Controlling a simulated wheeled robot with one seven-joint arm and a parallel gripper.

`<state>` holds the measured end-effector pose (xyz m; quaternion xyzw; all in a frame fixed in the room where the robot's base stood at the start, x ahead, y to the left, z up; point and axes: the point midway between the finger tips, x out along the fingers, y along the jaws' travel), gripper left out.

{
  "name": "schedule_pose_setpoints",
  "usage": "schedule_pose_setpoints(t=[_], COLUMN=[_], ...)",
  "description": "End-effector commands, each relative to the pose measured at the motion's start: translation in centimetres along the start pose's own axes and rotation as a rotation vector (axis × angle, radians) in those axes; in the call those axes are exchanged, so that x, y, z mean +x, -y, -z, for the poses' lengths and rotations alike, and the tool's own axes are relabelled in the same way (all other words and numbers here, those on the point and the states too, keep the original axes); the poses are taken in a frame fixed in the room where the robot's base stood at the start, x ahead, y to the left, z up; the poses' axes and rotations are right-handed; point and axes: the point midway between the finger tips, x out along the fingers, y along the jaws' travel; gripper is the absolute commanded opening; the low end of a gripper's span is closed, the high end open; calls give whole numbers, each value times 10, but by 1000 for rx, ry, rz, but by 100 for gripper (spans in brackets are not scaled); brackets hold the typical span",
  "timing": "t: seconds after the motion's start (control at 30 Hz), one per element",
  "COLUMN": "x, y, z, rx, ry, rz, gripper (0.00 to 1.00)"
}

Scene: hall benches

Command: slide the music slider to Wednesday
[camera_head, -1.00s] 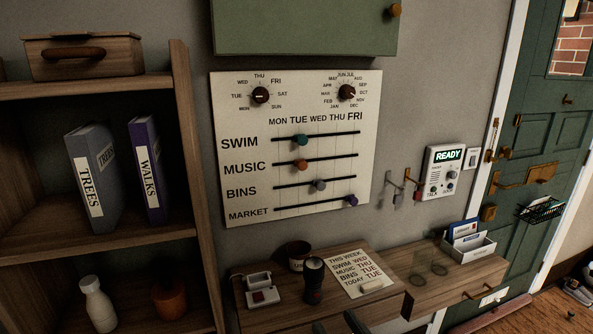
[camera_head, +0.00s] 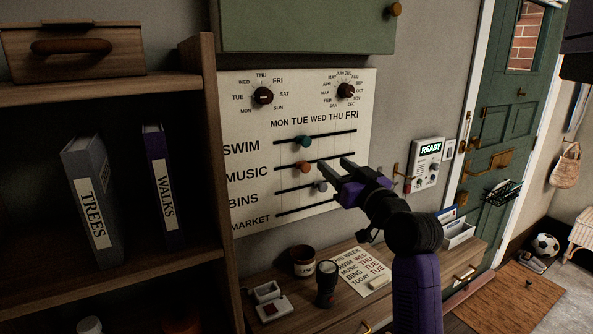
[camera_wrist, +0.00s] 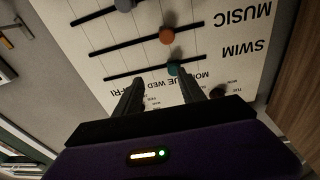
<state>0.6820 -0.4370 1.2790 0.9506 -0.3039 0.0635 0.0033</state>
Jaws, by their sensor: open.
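The white week board (camera_head: 243,95) hangs on the wall with rows SWIM, MUSIC, BINS and MARKET under MON to FRI. The orange music knob (camera_head: 303,166) sits on its dark track roughly under TUE. It also shows in the wrist view (camera_wrist: 167,35), which is upside down. The teal swim knob (camera_head: 304,141) is just above it, and the grey bins knob (camera_head: 321,186) is below right. My gripper (camera_head: 334,166) is open and empty, in front of the board, right of the music knob in the head view. The arm hides the market knob.
A wooden shelf (camera_head: 207,130) with books stands close at left. A green cabinet (camera_head: 300,30) hangs above the board.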

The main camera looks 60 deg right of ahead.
Motion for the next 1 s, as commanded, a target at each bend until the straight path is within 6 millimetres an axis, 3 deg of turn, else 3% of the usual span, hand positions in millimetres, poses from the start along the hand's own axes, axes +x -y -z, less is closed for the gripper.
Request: schedule_pose_setpoints(t=[0.1, 0.2, 0.37, 0.7, 1.0], x=[0, -1, 12, 61, 76], y=[10, 15, 17, 21, 22], z=[-25, -33, -35, -41, -44], rx=[-6, -19, -29, -29, -29], ry=[85, 119, 127, 127, 125], rz=[47, 67, 71, 70, 69], gripper=[47, 47, 47, 47, 47])
